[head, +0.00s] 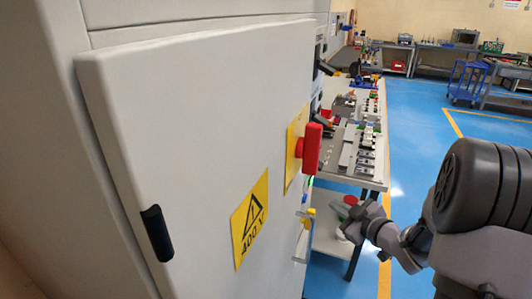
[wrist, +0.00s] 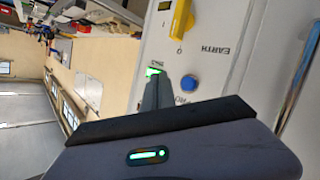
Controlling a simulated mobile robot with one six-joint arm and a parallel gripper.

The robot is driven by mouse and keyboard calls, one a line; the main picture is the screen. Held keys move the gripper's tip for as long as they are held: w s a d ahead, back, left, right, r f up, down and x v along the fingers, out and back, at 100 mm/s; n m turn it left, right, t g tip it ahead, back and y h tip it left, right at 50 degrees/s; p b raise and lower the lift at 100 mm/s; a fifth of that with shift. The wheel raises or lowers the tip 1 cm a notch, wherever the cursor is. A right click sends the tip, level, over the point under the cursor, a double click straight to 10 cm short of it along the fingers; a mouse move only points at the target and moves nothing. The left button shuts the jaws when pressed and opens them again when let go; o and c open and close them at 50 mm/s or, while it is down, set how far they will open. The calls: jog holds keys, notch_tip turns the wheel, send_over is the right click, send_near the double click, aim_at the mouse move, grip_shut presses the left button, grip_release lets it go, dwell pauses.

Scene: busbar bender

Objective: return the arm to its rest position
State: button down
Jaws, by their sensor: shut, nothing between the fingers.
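My arm (head: 480,200) comes in from the right edge of the head view. Its dark gripper (head: 352,220) points left, beside the far edge of the pale cabinet (head: 190,130). In the wrist view, my gripper (wrist: 160,92) shows its fingers close together with nothing between them. They are in front of a light panel (wrist: 215,55), near a green lit spot (wrist: 152,72). I cannot tell the exact gap to the panel.
The cabinet door carries a red handle (head: 312,147), a black latch (head: 156,233) and a yellow 400 V sign (head: 249,219). The panel has a yellow handle (wrist: 182,18) and a blue button (wrist: 189,83). A workbench (head: 362,178) stands behind my gripper. Blue floor (head: 415,140) is open beyond.

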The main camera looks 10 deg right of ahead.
jog(key=s+a+r+m+g+h, duration=0.1)
jog(key=s+a+r+m+h, duration=0.15)
jog(key=r+m, duration=0.2)
jog(key=s+a+r+m+g+h, duration=0.1)
jog(key=s+r+m+g+h, duration=0.1)
jog(key=s+r+m+h, duration=0.3)
jog(key=s+a+m+g+y, duration=0.2)
jog(key=s+a+g+y, duration=0.3)
jog(key=s+a, duration=1.4)
jog(key=shift+s+m+y, duration=0.35)
jog(key=shift+s+y, duration=0.4)
jog(key=shift+s, duration=0.4)
jog(key=shift+d+f, duration=0.1)
